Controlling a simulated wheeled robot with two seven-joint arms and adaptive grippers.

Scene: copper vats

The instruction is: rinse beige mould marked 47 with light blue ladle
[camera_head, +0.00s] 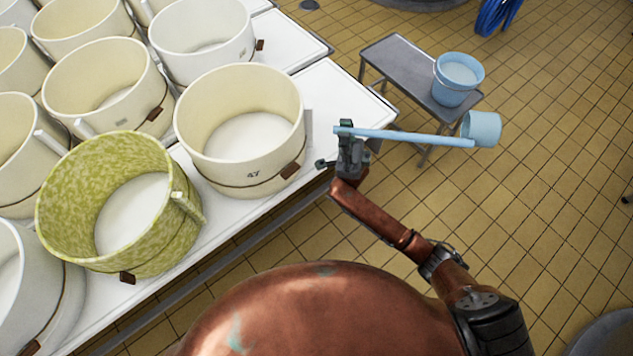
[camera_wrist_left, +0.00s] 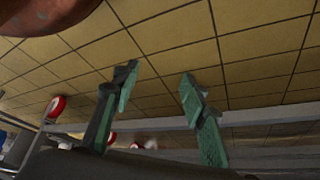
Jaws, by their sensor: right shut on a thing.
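The beige mould marked 47 (camera_head: 247,178) stands upright on the white table in the head view, with white contents inside and a brown tag at its lower right. My right gripper (camera_head: 348,140) is shut on the handle of the light blue ladle (camera_head: 400,136), to the right of the mould and apart from it. The ladle's cup (camera_head: 482,128) is at the far right end of the handle, over the floor; its inside is hidden. My left gripper (camera_wrist_left: 155,88) shows only in the left wrist view, open and empty, with tiled floor behind it.
A green mottled mould (camera_head: 150,255) stands close at the left of mould 47, and several cream and white moulds crowd the white table (camera_head: 343,88). A light blue bucket (camera_head: 456,90) of whitish liquid stands on a grey bench (camera_head: 402,62). Tiled floor lies right.

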